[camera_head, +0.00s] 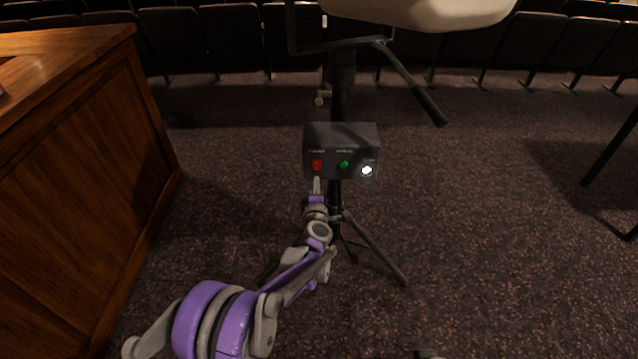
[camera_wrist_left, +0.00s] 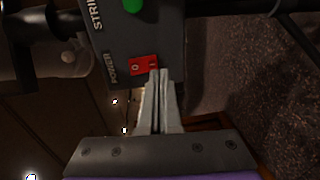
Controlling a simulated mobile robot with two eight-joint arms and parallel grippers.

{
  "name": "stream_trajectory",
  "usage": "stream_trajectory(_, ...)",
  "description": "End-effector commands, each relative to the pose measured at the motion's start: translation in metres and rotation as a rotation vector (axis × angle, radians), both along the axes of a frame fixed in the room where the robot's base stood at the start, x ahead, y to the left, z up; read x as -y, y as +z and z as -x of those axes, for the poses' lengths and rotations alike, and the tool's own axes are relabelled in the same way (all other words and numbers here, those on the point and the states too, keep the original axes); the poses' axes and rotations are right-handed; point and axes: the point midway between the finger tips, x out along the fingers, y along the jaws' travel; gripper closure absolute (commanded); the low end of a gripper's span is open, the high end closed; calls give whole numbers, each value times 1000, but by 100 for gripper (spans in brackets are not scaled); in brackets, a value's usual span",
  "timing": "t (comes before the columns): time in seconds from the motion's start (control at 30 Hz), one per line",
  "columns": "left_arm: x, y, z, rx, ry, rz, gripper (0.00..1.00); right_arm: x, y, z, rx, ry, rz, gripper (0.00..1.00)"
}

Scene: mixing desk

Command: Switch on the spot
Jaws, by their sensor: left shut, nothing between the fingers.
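A dark grey control box (camera_head: 341,134) is fixed to a black tripod stand. Its front has a red power switch (camera_head: 317,166) at the left, a green round button (camera_head: 344,165) in the middle and a bright white round control (camera_head: 367,170) at the right. My left gripper (camera_head: 317,182) is shut and empty, its tips at the red switch. In the left wrist view the fingertips (camera_wrist_left: 159,73) overlap the "I" end of the red switch (camera_wrist_left: 139,66); I cannot tell whether they press it. The green button (camera_wrist_left: 132,5) is cut off by the top edge there.
A pale housing (camera_head: 425,10) tops the stand, with a black handle (camera_head: 428,105) sticking out right. Tripod legs (camera_head: 380,255) spread below. A wooden desk (camera_head: 75,190) stands at the left. Seat rows line the back.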

Motion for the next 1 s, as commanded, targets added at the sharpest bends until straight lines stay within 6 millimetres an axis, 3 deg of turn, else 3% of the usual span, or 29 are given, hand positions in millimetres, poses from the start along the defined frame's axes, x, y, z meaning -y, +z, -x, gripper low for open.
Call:
stream_trajectory(0.2,-1,-5,48,1,0,1,100,0,3,0,1,0,0,50)
stream_trajectory(0.43,-1,-11,87,0,-1,1,100,0,5,0,2,0,0,50)
stream_trajectory(0.6,-2,-12,99,0,0,0,100,0,5,1,2,0,0,50)
stream_trajectory(1.0,-2,-13,100,0,0,0,100,0,5,1,2,0,0,50)
